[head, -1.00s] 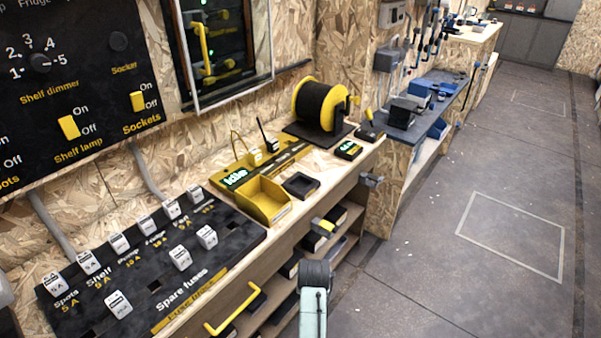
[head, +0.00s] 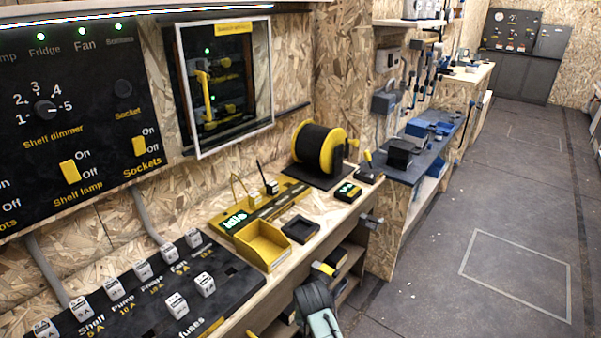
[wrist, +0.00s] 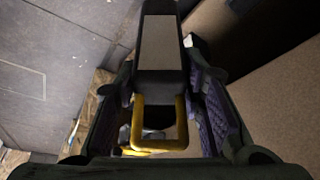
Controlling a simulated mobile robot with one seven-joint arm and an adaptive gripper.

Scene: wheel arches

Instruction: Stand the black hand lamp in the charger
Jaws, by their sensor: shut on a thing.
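My gripper (wrist: 165,105) is shut on a black block-shaped body with a grey panel, which I take for the hand lamp (wrist: 160,50); a yellow loop is at its near end.
A yellow open bin (head: 263,245) and a fuse board (head: 140,300) stand on the bench to the left. A cable reel (head: 319,150) and a small box with a green display (head: 347,191) are behind. Shelves lie under the bench edge. The floor (head: 450,220) at right is clear.

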